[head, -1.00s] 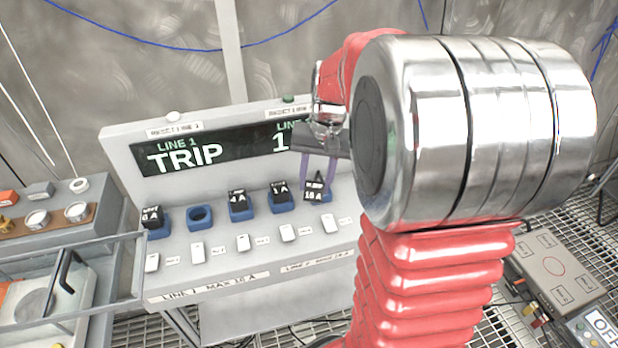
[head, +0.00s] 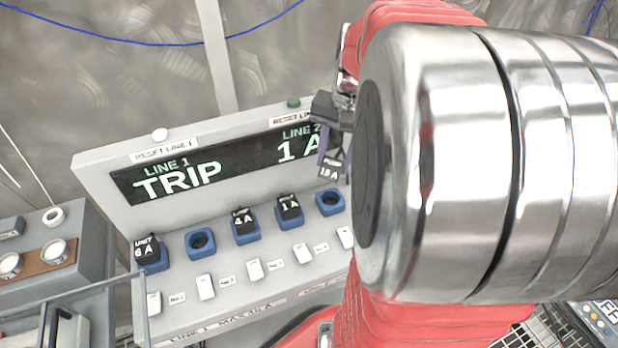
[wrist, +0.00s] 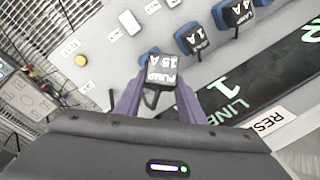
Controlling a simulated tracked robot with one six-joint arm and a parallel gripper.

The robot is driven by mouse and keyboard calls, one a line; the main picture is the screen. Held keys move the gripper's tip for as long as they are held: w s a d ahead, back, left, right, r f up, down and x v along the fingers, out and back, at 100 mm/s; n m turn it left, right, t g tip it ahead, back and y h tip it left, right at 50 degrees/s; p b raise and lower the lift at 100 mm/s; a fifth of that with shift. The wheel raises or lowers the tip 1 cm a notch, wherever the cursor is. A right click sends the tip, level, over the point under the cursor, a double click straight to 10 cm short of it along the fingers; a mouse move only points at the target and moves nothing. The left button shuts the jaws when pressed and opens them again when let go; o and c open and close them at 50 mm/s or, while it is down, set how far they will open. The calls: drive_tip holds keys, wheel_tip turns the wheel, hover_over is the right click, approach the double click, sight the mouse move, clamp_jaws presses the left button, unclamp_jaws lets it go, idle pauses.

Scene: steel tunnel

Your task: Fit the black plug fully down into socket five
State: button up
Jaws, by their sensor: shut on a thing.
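My gripper (head: 330,155) has violet fingers shut on a black plug (head: 332,170) with a white label reading PUMP and about 15 A. In the wrist view the plug (wrist: 160,75) sits between both fingertips. It is held in the air, apart from the console. The rightmost blue socket (head: 330,202), at the place of socket five, is empty with its dark round opening showing. In the head view it lies just below the plug.
Plugs marked 1 A (head: 289,208) and 4 A (head: 243,222) sit in neighbouring sockets; a 6 A plug (head: 147,250) is far left. Another socket (head: 200,242) is empty. White switches line the front. The display (head: 225,165) reads LINE 1 TRIP.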

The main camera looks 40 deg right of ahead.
sight(333, 174)
drive_tip(key=shift+f, duration=0.15)
drive_tip(key=shift+f, duration=2.35)
drive_tip(key=shift+f, duration=0.1)
drive_tip(key=shift+f, duration=2.2)
drive_tip(key=shift+f, duration=0.15)
drive_tip(key=o, duration=1.3)
drive_tip(key=r, duration=0.4)
drive_tip(key=s+r, duration=0.1)
drive_tip(key=r, duration=0.4)
drive_tip(key=s+d+r, duration=0.1)
drive_tip(key=r, duration=0.3)
drive_tip(key=shift+r, duration=0.3)
drive_tip(key=shift+a, duration=0.1)
